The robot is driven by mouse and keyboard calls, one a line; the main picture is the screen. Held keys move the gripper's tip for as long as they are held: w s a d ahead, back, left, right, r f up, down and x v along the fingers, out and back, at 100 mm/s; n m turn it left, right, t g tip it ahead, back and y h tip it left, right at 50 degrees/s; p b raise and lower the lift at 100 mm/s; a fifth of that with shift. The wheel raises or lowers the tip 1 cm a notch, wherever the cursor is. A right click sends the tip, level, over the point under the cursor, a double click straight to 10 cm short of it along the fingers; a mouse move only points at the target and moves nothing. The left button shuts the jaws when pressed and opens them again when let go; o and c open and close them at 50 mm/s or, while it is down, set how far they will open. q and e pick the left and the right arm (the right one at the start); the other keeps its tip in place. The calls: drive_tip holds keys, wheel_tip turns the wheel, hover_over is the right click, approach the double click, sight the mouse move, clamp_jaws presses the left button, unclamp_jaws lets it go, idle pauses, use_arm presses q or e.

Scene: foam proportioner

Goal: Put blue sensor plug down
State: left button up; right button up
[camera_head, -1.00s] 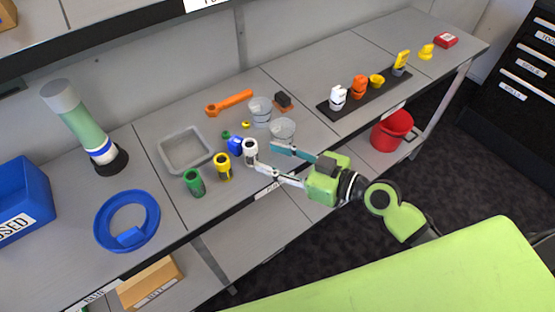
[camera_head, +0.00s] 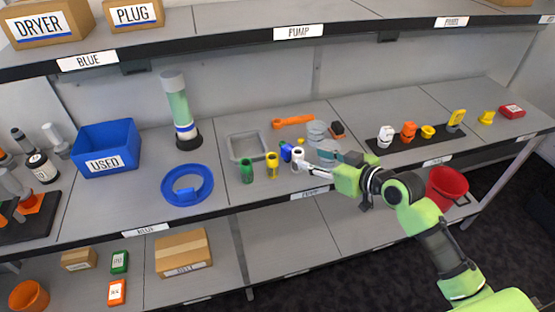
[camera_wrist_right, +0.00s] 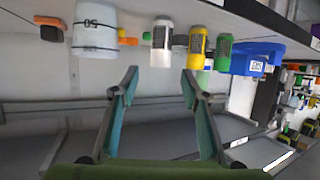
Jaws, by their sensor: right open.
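The blue plug (camera_head: 286,151) is a small blue piece on the middle shelf, beside the left of a white cylinder (camera_head: 298,157); the cylinder partly hides it. My right gripper (camera_head: 317,163) is open and empty, to the right of the white cylinder. In the right wrist view the open fingers (camera_wrist_right: 160,78) have nothing between them, and the white cylinder (camera_wrist_right: 162,46) shows beyond the tips. I cannot make out the blue plug there. My left gripper is not in view.
A yellow cylinder (camera_head: 272,165) and a green one (camera_head: 246,170) stand left of the plug, near a grey tray (camera_head: 232,150). Clear beakers (camera_head: 317,131) stand behind the gripper. A blue ring (camera_head: 187,202) and a blue USED bin (camera_head: 134,148) are further left. The upper shelf edge (camera_head: 210,45) overhangs.

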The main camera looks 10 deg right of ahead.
sight(303, 154)
drive_tip(key=x, duration=0.6)
drive_tip(key=shift+w+d+f+p, duration=0.1)
drive_tip(key=shift+d+p, duration=0.05)
drive_tip(key=shift+p, duration=0.15)
drive_tip(key=shift+x, duration=1.1)
drive_tip(key=shift+w, duration=0.25)
drive_tip(key=p+x, duration=0.1)
drive_tip(key=x, duration=0.3)
drive_tip(key=shift+s+f, duration=0.1)
drive_tip(key=shift+f, duration=0.1)
drive_tip(key=shift+w+a+f, duration=0.15)
drive_tip(key=shift+w+a, duration=0.05)
drive_tip(key=shift+w, duration=0.05)
clamp_jaws()
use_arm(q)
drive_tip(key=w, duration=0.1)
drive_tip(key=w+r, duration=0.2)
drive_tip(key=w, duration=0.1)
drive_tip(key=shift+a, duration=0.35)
